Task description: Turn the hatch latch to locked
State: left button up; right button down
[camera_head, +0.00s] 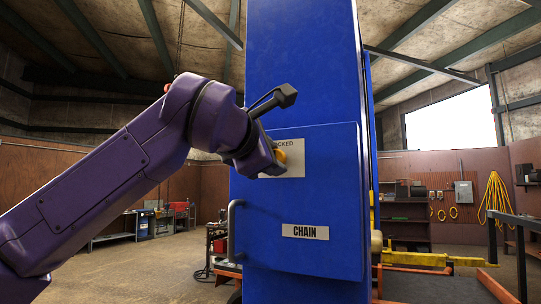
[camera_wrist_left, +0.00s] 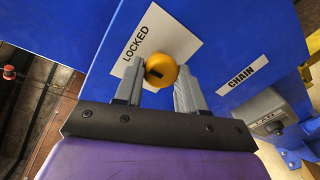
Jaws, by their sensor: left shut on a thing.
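The hatch latch (camera_head: 281,155) is a round yellow knob on the blue hatch (camera_head: 330,190). It sits at a white card (camera_head: 296,168) whose word is partly covered in the head view. In the left wrist view, the knob (camera_wrist_left: 162,69) has a dark mark on its face, and the card (camera_wrist_left: 149,36) reads LOCKED. My left gripper (camera_head: 274,158) is at the knob. Its two grey fingers (camera_wrist_left: 160,88) stand on either side of the knob and are shut on it. Which way the latch is turned is not clear. My right gripper is out of view.
A bent handle (camera_head: 233,230) is on the hatch's left edge, and a CHAIN label (camera_head: 305,232) is near its bottom. A grey box (camera_wrist_left: 268,113) shows at right in the wrist view. Yellow lift parts (camera_head: 420,259) are right of the blue column (camera_head: 300,60).

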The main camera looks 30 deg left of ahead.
pick_arm(q)
jog(key=o, duration=1.1)
jog(key=shift+w, duration=0.1)
jog(key=shift+c, duration=0.2)
jog(key=s+r+b, duration=0.1)
jog(key=s+b, duration=0.2)
jog(key=s, duration=0.7)
jog(key=shift+s+d+r+b, duration=0.15)
jog(key=shift+d+r+b, duration=0.15)
jog(key=shift+b, duration=0.1)
